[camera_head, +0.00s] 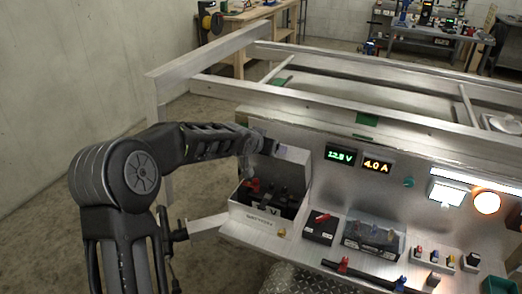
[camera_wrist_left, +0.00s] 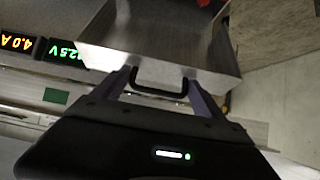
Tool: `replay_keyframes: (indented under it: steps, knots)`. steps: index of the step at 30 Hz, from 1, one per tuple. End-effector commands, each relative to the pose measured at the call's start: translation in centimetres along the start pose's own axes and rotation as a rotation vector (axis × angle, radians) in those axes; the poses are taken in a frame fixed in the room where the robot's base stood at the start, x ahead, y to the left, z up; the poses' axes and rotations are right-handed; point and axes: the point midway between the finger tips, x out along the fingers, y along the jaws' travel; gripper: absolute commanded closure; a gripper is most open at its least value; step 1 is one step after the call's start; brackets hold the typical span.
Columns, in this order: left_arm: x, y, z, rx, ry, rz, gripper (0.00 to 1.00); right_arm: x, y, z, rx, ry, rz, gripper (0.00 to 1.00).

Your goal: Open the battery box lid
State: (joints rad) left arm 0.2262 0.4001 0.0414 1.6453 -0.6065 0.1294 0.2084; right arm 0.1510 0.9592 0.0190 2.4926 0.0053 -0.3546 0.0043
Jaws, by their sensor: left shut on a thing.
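The battery box (camera_head: 262,217) is a grey metal box on the trailer's front shelf. Its lid (camera_head: 293,156) stands raised at the back of the box, so the box is open. Inside I see a dark battery (camera_head: 285,197) with a red terminal cover (camera_head: 252,185). My left gripper (camera_head: 268,148) is at the raised lid, above the box. In the left wrist view the lid (camera_wrist_left: 150,38) fills the top, and my left gripper (camera_wrist_left: 160,84) is shut on its black handle (camera_wrist_left: 158,88). My right gripper is in neither view.
Right of the box are a small black box (camera_head: 320,228) and a clear-covered fuse block (camera_head: 373,237). Lit voltage (camera_head: 340,156) and current displays (camera_head: 377,165) are on the panel behind. A dark bar (camera_head: 365,274) lies at the shelf front. Trailer rails run behind.

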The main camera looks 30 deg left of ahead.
Motion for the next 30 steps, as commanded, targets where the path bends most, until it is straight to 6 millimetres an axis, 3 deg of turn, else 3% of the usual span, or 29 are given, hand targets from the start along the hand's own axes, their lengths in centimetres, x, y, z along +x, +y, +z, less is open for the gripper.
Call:
replay_keyframes:
  steps: [1, 7, 22, 23, 26, 30]
  knots:
    - [0.0, 0.8, -0.9, 0.003, 0.010, 0.009, 0.91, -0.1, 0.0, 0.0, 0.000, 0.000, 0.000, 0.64]
    - [0.2, 1.2, -1.9, 0.003, 0.010, 0.008, 0.92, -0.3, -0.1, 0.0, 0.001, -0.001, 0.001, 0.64]
    - [0.3, 1.3, -2.2, 0.001, 0.009, 0.008, 0.92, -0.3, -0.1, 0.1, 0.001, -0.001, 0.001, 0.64]
    - [0.3, 1.3, -2.2, 0.001, 0.009, 0.008, 0.19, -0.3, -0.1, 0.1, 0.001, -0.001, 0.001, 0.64]
    - [0.3, 1.3, -2.1, 0.001, 0.008, 0.007, 0.11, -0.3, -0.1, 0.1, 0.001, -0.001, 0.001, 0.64]
    - [0.3, 1.1, -2.0, 0.000, 0.005, 0.005, 0.11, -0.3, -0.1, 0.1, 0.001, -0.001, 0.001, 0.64]
